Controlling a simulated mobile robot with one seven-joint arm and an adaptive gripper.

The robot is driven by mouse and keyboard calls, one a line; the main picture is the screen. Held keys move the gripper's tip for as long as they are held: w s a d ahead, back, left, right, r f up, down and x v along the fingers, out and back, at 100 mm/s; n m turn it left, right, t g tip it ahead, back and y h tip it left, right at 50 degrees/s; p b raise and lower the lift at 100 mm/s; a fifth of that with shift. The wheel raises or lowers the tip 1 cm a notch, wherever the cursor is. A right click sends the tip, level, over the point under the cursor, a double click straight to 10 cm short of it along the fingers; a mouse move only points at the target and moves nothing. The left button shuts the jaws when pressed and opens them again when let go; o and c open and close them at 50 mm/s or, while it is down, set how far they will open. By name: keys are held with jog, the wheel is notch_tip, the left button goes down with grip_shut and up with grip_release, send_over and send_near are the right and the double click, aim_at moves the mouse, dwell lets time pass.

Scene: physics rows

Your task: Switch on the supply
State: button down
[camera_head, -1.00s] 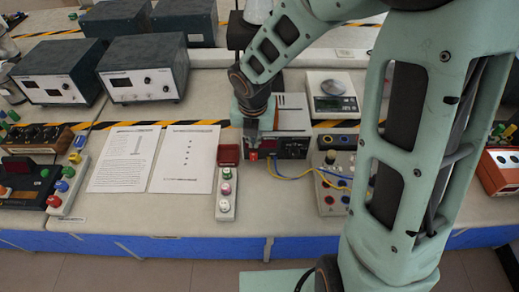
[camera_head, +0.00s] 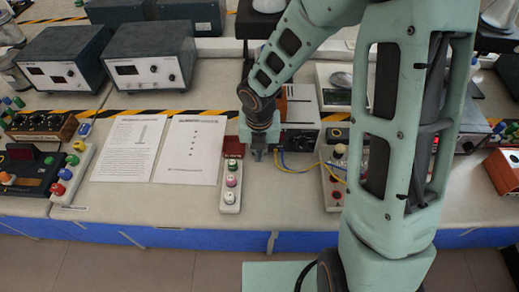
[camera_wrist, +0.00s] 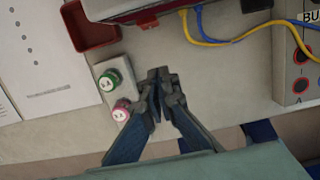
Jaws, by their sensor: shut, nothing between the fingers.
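My gripper (camera_head: 258,157) points down in front of the supply's left front corner. In the wrist view my gripper (camera_wrist: 160,75) has its fingertips together and empty, over the bench just in front of the supply, apart from its edge.
A button strip (camera_head: 230,208) with green, pink and white buttons lies left of my gripper; a dark red tray (camera_wrist: 92,28) stands behind it. Yellow (camera_wrist: 215,43) and blue wires run right to a grey socket box (camera_wrist: 300,65). Printed sheets (camera_head: 190,150) lie left.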

jog(key=f+b, duration=0.1)
jog(key=f, duration=0.3)
jog(key=shift+w+f, duration=0.15)
jog(key=shift+w, duration=0.05)
jog(key=w+p, duration=0.1)
jog(key=w, duration=0.2)
jog(key=shift+f, duration=0.2)
jog(key=shift+w+f, duration=0.1)
jog(key=shift+w, duration=0.45)
jog(key=shift+w+f+t+b, duration=0.2)
jog(key=shift+f+t+b, duration=0.1)
jog(key=shift+b, duration=0.65)
jog(key=shift+d+r, duration=0.1)
jog(key=shift+r, duration=0.2)
